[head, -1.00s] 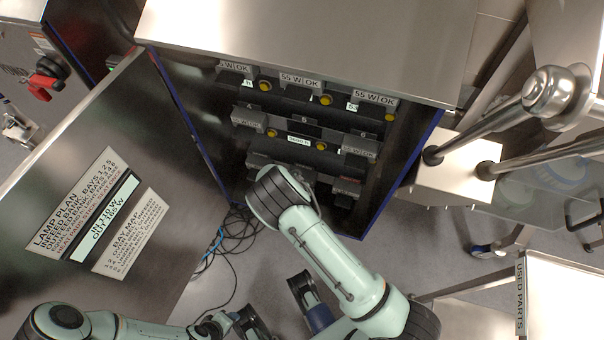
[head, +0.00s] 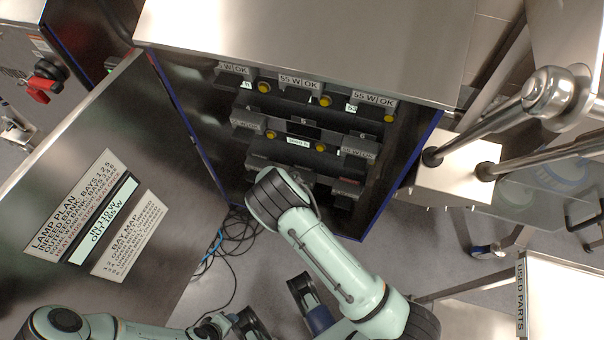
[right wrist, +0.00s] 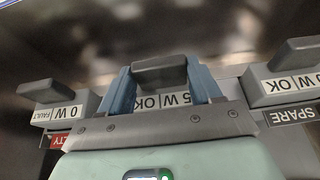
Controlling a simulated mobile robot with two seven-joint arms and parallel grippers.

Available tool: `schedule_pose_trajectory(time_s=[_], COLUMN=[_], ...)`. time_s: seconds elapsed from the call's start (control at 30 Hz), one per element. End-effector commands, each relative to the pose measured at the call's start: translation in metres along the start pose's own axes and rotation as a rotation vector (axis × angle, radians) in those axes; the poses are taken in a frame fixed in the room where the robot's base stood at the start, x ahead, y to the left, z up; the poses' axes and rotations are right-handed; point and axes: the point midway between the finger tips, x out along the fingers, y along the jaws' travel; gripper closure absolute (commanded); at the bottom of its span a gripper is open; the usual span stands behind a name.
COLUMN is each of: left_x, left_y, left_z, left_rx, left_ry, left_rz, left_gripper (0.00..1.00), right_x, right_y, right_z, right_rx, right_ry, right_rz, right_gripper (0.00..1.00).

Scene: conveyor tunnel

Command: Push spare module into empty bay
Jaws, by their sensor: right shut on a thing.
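My right gripper (right wrist: 162,84) is shut on the dark handle of a module (right wrist: 160,70) in the right wrist view. Its label shows upside down and ends in "5 W OK". In the head view, my right wrist covers this gripper and most of the held module at the cabinet's lower row. A bay marked 5 (head: 303,132), in the middle row between two modules, looks dark and has no module front showing. How deep the held module sits cannot be told.
In the right wrist view, a module labelled "0 W FAULT" (right wrist: 58,106) stands left of the held one. Another module (right wrist: 284,82), above a SPARE tag (right wrist: 292,115), stands right. The open cabinet door (head: 150,130) is left; metal bars (head: 500,120) stand right. Cables (head: 232,240) lie below.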

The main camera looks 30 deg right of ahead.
Motion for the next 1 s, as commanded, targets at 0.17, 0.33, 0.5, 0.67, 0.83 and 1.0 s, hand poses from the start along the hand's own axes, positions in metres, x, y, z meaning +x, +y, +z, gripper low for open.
schedule_pose_trajectory(time_s=[0.17,0.33,0.5,0.67,0.83,1.0], left_x=[-0.004,-0.007,-0.01,-0.013,-0.014,-0.014], left_y=[0.001,0.002,0.003,0.004,0.004,0.004], left_z=[0.0,0.0,-0.001,-0.001,-0.001,-0.001], left_rx=[0.0,0.001,0.001,0.001,0.001,0.001], left_ry=[0.001,0.002,0.003,0.004,0.004,0.004], left_rz=[0.001,0.001,0.001,0.002,0.002,0.002], left_gripper=[0.57,0.57,0.57,0.57,0.57,0.57], right_x=[-0.004,-0.006,-0.009,-0.011,-0.012,-0.011], right_y=[-0.001,-0.001,-0.001,-0.001,-0.001,-0.001], right_z=[0.005,0.012,0.017,0.024,0.026,0.026], right_rx=[-0.001,-0.001,-0.001,-0.001,0.0,0.0], right_ry=[0.001,0.0,0.001,0.001,0.001,0.001], right_rz=[-0.002,-0.001,-0.002,-0.002,-0.001,-0.001], right_gripper=[0.91,0.91,0.91,0.91,0.91,0.91])
